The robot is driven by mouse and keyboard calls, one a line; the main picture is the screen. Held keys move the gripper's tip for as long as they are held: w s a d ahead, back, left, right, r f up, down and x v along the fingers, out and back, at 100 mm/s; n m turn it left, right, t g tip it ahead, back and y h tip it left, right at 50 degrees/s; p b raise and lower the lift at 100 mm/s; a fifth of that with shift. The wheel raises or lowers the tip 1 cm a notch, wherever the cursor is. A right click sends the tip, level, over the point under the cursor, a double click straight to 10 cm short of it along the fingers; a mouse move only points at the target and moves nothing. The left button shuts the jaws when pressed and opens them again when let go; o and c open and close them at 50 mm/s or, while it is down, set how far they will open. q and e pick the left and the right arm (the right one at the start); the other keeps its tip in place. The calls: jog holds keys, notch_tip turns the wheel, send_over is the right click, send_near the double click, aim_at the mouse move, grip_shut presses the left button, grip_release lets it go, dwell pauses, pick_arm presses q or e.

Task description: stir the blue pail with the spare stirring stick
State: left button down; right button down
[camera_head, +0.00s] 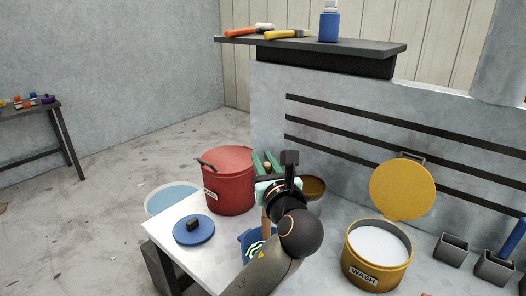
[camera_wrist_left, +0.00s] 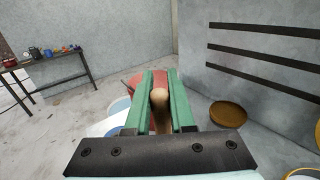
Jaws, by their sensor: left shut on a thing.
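My left gripper (camera_head: 266,163) has green fingers and is shut on the wooden stirring stick (camera_head: 266,222). In the left wrist view the stick (camera_wrist_left: 159,108) stands between the two green fingers (camera_wrist_left: 160,98). In the head view the stick runs down from the gripper toward the blue pail (camera_head: 250,238) on the white table. My arm hides much of the pail, so I cannot tell whether the stick's lower end is inside it. A round blue lid (camera_head: 194,230) with a dark knob lies on the table to the left. My right gripper is not in view.
A red pot (camera_head: 229,182) stands at the white table's (camera_head: 165,236) back. A brown round container (camera_head: 313,188) is behind my gripper. A yellow WASH bucket (camera_head: 378,268) with raised lid (camera_head: 403,189) stands right. A shelf (camera_head: 350,47) holds tools and a blue bottle (camera_head: 329,25).

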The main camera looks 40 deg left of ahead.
pick_arm(q)
notch_tip(320, 180, down, 10)
jog(key=b, duration=0.2)
jog(key=shift+f+b, duration=0.15)
jog(key=shift+b, duration=0.2)
dwell(0.6)
